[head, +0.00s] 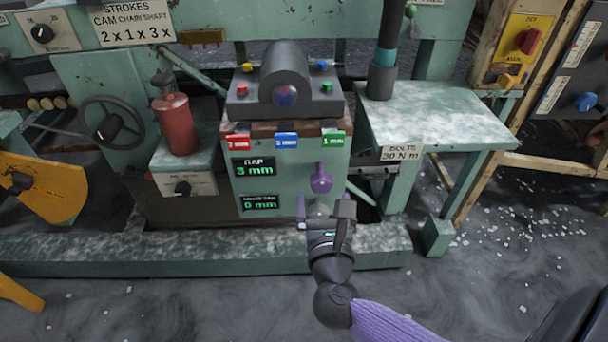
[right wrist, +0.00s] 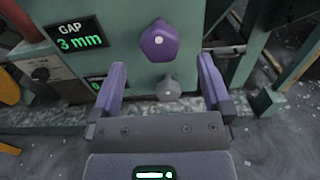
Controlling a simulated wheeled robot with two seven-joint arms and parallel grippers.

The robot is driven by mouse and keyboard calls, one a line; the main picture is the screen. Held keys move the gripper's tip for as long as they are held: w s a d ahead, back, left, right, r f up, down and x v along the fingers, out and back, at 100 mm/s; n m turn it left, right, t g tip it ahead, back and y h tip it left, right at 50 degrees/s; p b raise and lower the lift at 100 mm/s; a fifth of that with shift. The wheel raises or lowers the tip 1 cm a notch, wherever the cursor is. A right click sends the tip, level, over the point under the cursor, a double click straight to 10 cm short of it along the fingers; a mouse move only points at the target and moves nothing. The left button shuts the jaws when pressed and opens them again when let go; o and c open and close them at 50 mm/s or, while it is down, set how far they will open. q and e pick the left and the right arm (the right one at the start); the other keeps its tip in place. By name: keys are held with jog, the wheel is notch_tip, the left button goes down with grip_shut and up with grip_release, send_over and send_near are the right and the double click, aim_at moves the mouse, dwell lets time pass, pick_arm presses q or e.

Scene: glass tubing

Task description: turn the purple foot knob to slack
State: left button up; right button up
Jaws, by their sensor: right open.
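The purple foot knob (head: 321,179) sits on the front face of the green machine block, at the right of the displays. It also shows in the right wrist view (right wrist: 159,41), above and beyond the fingertips, with a small pale dot at its centre. A grey round knob (right wrist: 168,88) is below it, seen between the fingers. My right gripper (head: 325,208) is just below the purple knob in the head view. Its two purple fingers (right wrist: 162,78) are apart, with nothing gripped. The purple knob is not between the fingers. My left gripper is not in view.
The gap display (head: 254,168) reads 3 mm and the lower display (head: 261,204) reads 0 mm. Red, blue and green tags (head: 286,140) line the block's top edge. A side table (head: 440,115) stands at the right. A low base beam (head: 200,249) runs along the floor.

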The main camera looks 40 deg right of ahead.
aim_at(322, 189)
jog(key=x, duration=0.1)
jog(key=b+x, duration=0.1)
jog(key=x, duration=0.2)
jog(key=shift+f, duration=0.3)
jog(key=shift+b+x, duration=0.7)
jog(key=shift+x, duration=0.5)
jog(key=shift+w+d+r, duration=0.2)
jog(key=shift+w, duration=0.1)
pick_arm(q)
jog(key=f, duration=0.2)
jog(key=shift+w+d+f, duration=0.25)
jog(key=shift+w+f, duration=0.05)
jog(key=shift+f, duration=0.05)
